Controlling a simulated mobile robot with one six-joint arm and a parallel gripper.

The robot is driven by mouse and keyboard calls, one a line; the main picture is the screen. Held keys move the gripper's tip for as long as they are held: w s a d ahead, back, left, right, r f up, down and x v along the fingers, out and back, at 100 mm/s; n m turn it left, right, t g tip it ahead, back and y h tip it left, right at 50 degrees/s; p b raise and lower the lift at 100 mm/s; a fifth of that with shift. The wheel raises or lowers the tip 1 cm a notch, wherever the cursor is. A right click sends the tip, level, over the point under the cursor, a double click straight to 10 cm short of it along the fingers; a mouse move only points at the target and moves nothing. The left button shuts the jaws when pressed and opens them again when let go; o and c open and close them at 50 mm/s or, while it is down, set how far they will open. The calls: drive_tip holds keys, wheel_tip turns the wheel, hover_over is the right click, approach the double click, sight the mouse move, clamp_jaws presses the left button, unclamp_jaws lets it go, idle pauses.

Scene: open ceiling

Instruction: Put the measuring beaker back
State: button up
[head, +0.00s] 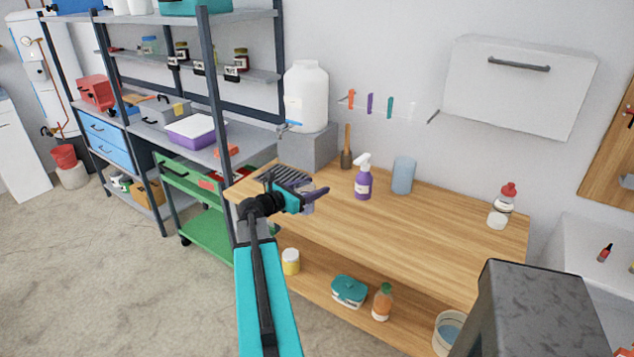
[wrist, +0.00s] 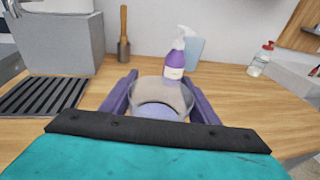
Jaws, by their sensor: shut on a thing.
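My gripper (head: 312,194) is shut on a clear, see-through measuring beaker (head: 308,203) at the left part of the wooden counter. In the wrist view the beaker (wrist: 163,98) sits between the two purple fingers of my gripper (wrist: 162,97), its round rim facing the camera. Its lower part is hidden by my gripper's body. I cannot tell whether its base touches the counter.
The wooden counter (head: 430,222) holds a purple spray bottle (head: 363,180), a pale blue cylinder (head: 403,175) and a red-capped bottle (head: 503,200). A black slatted grate (wrist: 42,96) lies beside the grey block (head: 308,148) under a white tank (head: 306,95). The counter's middle is clear.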

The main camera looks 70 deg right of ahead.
drive_tip(key=w+d+p, duration=0.1)
drive_tip(key=d+p, duration=0.1)
drive_tip(key=d, duration=0.6)
drive_tip(key=shift+w+d+f, duration=0.3)
drive_tip(key=shift+f, duration=0.1)
drive_tip(key=shift+d+f+p, duration=0.25)
drive_tip(key=shift+f+p, duration=0.25)
drive_tip(key=shift+f, duration=0.4)
drive_tip(key=shift+d+f+p, duration=0.2)
drive_tip(key=shift+f+p, duration=0.3)
drive_tip(key=shift+f, duration=0.4)
drive_tip(key=shift+f, duration=0.15)
drive_tip(key=o, duration=1.3)
